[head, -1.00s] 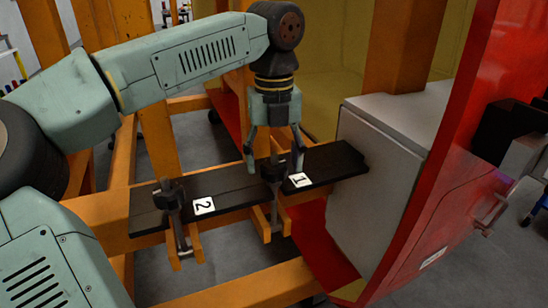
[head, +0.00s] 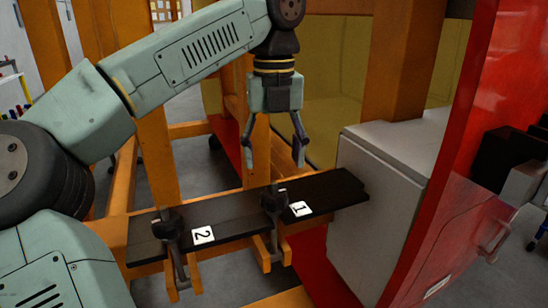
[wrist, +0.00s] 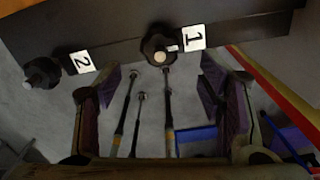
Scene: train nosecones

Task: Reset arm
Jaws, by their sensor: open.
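My arm reaches in from the left in the head view. My gripper (head: 273,160) points down, open and empty, above the dark plank and apart from it. Below it is the clamp with a black knob by label 1 (head: 272,200); this knob also shows in the wrist view (wrist: 160,45), beyond the spread fingers. A second clamp with a black knob (head: 168,222) stands further left by label 2 (head: 203,235). It appears at the left of the wrist view (wrist: 41,72).
The dark plank (head: 335,188) lies across an orange frame (head: 115,235). A grey-white box (head: 375,195) and a red curved panel (head: 445,150) stand at the right. An orange post (head: 398,60) rises behind. There is open air around the gripper above the plank.

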